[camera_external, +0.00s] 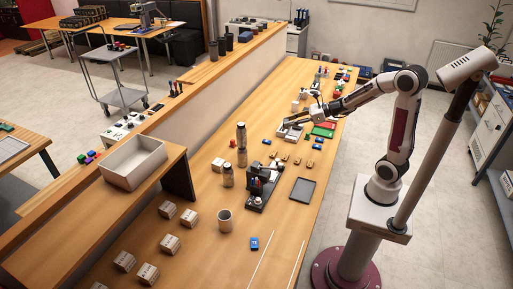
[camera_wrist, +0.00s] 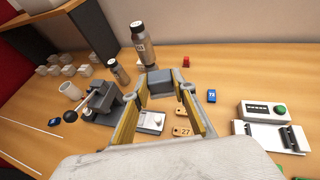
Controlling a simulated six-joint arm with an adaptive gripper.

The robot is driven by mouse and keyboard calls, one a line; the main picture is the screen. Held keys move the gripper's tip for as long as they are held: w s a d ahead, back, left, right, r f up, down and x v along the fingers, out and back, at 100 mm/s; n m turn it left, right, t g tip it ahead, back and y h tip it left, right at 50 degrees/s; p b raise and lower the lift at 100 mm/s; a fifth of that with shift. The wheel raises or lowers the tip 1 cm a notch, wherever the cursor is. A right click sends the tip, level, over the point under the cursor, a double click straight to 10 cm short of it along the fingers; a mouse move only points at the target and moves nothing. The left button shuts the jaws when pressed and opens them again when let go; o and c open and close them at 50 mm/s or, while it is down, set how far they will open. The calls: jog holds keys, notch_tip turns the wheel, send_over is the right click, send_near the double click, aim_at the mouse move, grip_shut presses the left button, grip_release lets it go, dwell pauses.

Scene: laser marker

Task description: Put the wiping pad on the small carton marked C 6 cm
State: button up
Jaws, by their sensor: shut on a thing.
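My gripper (camera_wrist: 168,86) is shut on a grey block, which looks like the wiping pad (camera_wrist: 168,77), held between the fingertips above the bench. In the external view my gripper (camera_external: 298,121) is over the far part of the bench, and the pad cannot be made out there. Several small cartons (camera_external: 170,243) stand at the near left of the bench, well away from my gripper. They also show small at the left of the wrist view (camera_wrist: 68,70). Their markings are too small to read, so I cannot tell which is C.
A dark lever press (camera_external: 257,189), metal bottles (camera_external: 241,158) and a grey cup (camera_external: 224,221) stand between my gripper and the cartons. Small tags lie near the press. A white bin (camera_external: 133,176) is on the raised shelf. A flat dark tray (camera_external: 302,190) lies at the right edge.

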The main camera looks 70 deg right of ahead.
jog(key=w+a+n+g+y, duration=0.15)
jog(key=w+a, duration=0.25)
jog(key=a, duration=0.8)
jog(key=w+a+n+g+y, duration=0.1)
jog(key=w+a+n+y, duration=0.25)
jog(key=a, duration=0.85)
jog(key=w+a+n+g+y, duration=0.15)
jog(key=w+a, duration=0.35)
jog(key=a, duration=0.7)
jog(key=s+a+n+g+y, duration=0.15)
jog(key=s+a, duration=0.25)
jog(key=a, duration=1)
jog(key=s+a+n+g, duration=0.2)
jog(key=s+a, duration=0.2)
jog(key=a, duration=1)
notch_tip(320, 180, down, 12)
jog(key=shift+s+a+y, duration=0.2)
jog(key=shift+a+y, duration=0.1)
jog(key=shift+a, duration=0.05)
jog(key=shift+f, duration=0.15)
jog(key=shift+f, duration=3.1)
